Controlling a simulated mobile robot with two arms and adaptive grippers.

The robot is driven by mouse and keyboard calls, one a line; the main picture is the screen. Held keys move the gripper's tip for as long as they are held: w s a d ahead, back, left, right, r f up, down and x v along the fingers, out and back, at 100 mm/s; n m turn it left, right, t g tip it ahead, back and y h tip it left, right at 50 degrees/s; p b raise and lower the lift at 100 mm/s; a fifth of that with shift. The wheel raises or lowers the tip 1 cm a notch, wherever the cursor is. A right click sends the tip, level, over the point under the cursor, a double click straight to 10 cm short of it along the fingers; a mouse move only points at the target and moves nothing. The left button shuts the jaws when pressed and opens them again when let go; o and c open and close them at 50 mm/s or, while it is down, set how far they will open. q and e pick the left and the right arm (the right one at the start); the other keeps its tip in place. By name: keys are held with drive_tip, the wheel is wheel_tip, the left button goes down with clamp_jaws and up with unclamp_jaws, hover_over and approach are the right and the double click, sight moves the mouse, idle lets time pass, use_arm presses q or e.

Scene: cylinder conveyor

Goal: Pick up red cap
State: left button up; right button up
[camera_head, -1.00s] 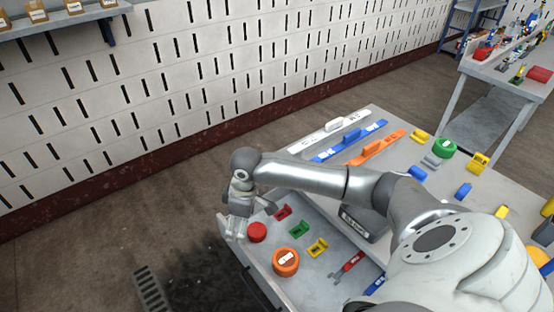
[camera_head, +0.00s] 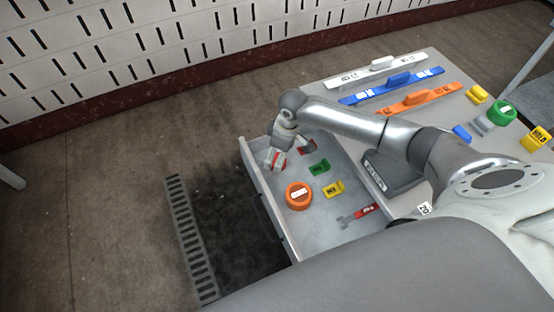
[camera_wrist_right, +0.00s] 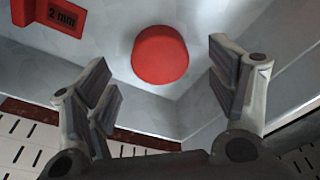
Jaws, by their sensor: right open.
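The red cap (camera_wrist_right: 160,54) is a round, plain disc lying on the grey drawer floor in the right wrist view, near a corner of the walls. My right gripper (camera_wrist_right: 163,78) is open, with one finger to each side of the cap in that view. Nothing is held, and the fingers show no contact with the cap. In the head view my right gripper (camera_head: 277,160) is over the far left corner of the drawer and covers most of the cap; only a bit of red shows. My left gripper is not in view.
The open drawer (camera_head: 290,240) also holds an orange cap (camera_head: 298,196), a green block (camera_head: 319,167), a yellow block (camera_head: 334,189) and a red wrench-like tool (camera_head: 358,214). A red "2 mm" block (camera_wrist_right: 62,17) is near the gripper. Drawer walls stand close by.

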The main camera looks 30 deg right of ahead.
drive_tip(key=shift+w+a+f, duration=0.1)
drive_tip(key=shift+w+f, duration=0.05)
drive_tip(key=shift+f, duration=0.65)
drive_tip(key=shift+w+a+f, duration=0.1)
drive_tip(key=shift+w+f, duration=0.05)
drive_tip(key=shift+f, duration=0.65)
drive_tip(key=c, duration=0.9)
